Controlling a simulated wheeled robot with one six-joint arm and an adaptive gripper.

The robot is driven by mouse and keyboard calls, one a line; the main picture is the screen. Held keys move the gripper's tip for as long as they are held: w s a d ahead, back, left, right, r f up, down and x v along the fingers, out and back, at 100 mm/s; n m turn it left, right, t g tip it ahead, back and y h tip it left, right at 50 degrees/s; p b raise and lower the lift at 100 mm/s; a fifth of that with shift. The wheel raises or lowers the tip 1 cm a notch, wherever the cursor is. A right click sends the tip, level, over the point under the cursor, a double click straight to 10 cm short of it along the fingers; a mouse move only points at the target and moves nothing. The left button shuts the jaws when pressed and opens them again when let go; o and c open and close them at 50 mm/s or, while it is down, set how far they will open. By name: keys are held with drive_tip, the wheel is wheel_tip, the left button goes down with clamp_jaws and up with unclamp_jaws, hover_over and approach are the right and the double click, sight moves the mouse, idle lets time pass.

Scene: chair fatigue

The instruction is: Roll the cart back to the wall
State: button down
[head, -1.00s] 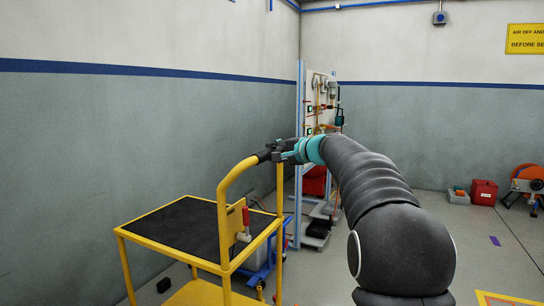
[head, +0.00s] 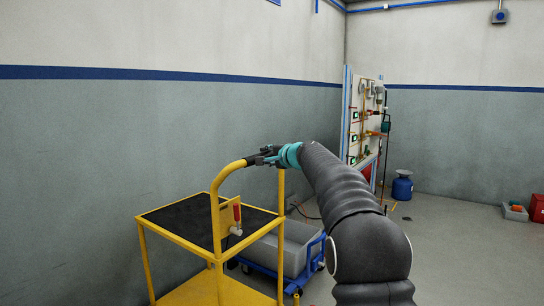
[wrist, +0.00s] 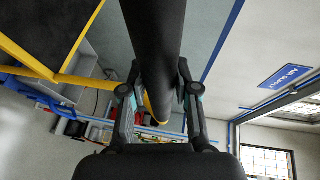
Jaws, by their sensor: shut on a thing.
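The yellow cart (head: 147,218) stands at the left in the head view, with a black mat (head: 190,217) on its top shelf and a yellow lower deck. Its raised yellow handle frame carries a dark grip at the top. My gripper (head: 265,157) is shut on this dark handle grip. In the wrist view the black grip (wrist: 155,40) runs between the two fingers of my gripper (wrist: 160,95). A small red-and-white item (head: 237,220) hangs on a yellow plate on the handle frame. Part of the cart's far side is hidden by the handle frame.
The grey wall (head: 90,140) with a blue stripe is behind and left of the cart. A grey bin on a blue dolly (head: 305,262) stands close to the cart's right. A panel stand (head: 362,120) and a blue canister (head: 402,186) are farther back.

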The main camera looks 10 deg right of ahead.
drive_tip(key=shift+w+a+r, duration=0.1)
drive_tip(key=shift+r, duration=0.05)
drive_tip(key=c, duration=0.8)
unclamp_jaws()
drive_tip(key=shift+w+a, duration=0.1)
drive_tip(key=shift+a, duration=0.05)
drive_tip(key=shift+c, duration=0.2)
drive_tip(key=v, duration=1.2)
drive_tip(key=shift+f, duration=0.2)
